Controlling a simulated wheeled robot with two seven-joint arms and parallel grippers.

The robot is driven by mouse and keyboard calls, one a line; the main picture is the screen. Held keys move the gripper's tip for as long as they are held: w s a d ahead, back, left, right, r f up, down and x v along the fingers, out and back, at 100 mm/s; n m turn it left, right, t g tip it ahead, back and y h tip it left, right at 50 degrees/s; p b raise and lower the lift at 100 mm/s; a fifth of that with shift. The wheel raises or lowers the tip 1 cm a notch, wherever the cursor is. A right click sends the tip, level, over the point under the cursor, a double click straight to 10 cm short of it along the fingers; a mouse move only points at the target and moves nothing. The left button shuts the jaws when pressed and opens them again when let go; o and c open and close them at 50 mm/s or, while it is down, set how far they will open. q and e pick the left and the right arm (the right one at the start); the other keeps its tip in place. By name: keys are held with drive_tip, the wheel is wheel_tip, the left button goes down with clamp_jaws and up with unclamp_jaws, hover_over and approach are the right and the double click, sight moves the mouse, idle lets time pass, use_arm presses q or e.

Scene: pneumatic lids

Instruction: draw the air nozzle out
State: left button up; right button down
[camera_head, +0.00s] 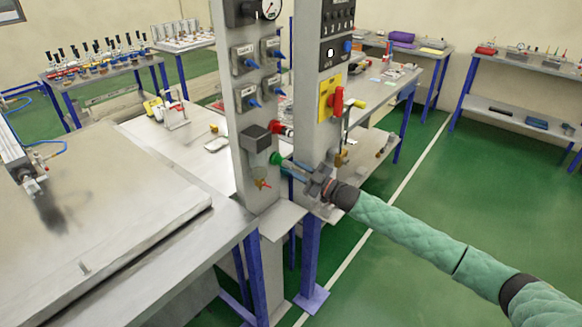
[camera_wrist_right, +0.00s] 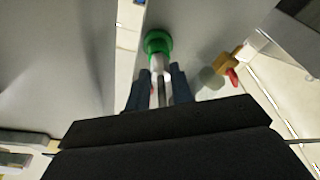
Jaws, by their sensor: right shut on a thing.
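The air nozzle (camera_wrist_right: 158,66) shows in the right wrist view as a pale metal stem between my fingers, with a green round collar (camera_wrist_right: 157,43) at its far end. In the head view the green collar (camera_head: 276,158) sits by the front of the grey post, below a dark box. My right gripper (camera_head: 289,166) reaches in from the right and is shut on the nozzle; its fingers (camera_wrist_right: 158,88) lie on both sides of the stem. I cannot tell whether the collar touches the post or stands a little off it.
The grey post (camera_head: 247,100) carries blue-handled valves and a gauge. A red fitting (camera_head: 277,127) is close above the collar, and a brass valve with a red handle (camera_head: 262,184) is below it. A second post (camera_head: 318,120) stands to the right. The green floor on the right is free.

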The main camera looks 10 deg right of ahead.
sight(304, 172)
drive_tip(key=shift+s+d, duration=0.1)
drive_tip(key=shift+s, duration=0.05)
drive_tip(key=shift+s+d, duration=0.15)
drive_tip(key=shift+s, duration=0.05)
drive_tip(key=shift+s+d, duration=0.25)
drive_tip(key=shift+s, duration=0.05)
drive_tip(key=shift+s+d, duration=0.15)
drive_tip(key=shift+d, duration=0.05)
use_arm(q)
drive_tip(key=shift+a+r, duration=0.25)
drive_tip(key=shift+a, duration=0.4)
use_arm(e)
drive_tip(key=shift+s+d, duration=0.35)
drive_tip(key=shift+s, duration=0.2)
use_arm(q)
drive_tip(key=shift+d, duration=0.2)
